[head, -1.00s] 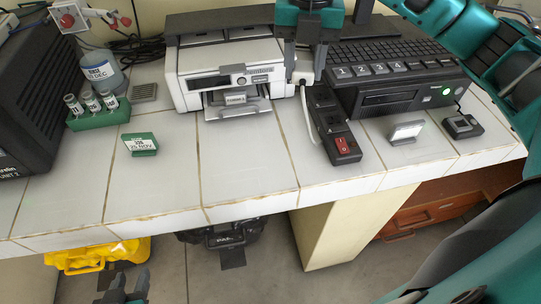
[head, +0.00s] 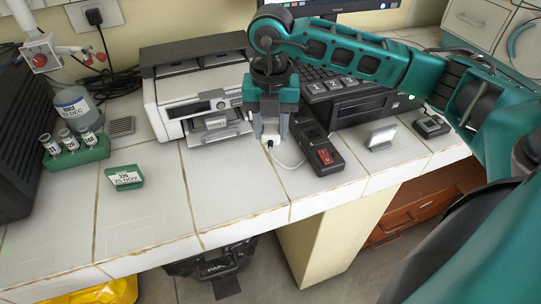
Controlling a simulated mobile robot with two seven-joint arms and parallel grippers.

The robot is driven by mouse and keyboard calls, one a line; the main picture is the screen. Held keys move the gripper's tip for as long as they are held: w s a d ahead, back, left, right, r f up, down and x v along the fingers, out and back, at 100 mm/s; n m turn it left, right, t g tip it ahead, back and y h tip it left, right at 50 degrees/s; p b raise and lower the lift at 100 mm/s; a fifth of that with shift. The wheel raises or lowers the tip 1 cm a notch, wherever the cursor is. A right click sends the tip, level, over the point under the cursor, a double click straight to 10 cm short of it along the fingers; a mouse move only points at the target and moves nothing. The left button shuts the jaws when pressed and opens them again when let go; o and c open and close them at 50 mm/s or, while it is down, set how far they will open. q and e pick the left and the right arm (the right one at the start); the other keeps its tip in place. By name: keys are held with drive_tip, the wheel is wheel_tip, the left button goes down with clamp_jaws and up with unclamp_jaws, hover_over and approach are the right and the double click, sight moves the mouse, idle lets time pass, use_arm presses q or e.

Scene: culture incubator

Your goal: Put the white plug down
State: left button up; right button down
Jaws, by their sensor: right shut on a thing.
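My right gripper (head: 270,137) reaches in from the right and points down over the white tiled counter (head: 235,185), just left of the power strip. It is shut on the white plug (head: 270,129), which shows only in part between the fingers. A white cable (head: 290,166) curls from below the plug towards the power strip. The black power strip (head: 316,150) with a red switch lies on the counter to the right. I cannot tell whether the plug touches the counter. My left gripper is out of view.
A white printer (head: 180,97) stands behind and left of the gripper. A black device with a keyboard (head: 365,104) stands to the right. A green label block (head: 124,178) and a green vial rack (head: 85,152) are at the left. The counter's front middle is clear.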

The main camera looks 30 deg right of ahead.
sight(271, 169)
wheel_tip(271, 169, down, 9)
drive_tip(key=shift+r, duration=0.15)
idle(0.4)
drive_tip(key=shift+f+b, duration=0.6)
drive_tip(key=c, duration=0.7)
unclamp_jaws()
drive_tip(key=shift+o, duration=0.2)
drive_tip(key=shift+r, duration=0.1)
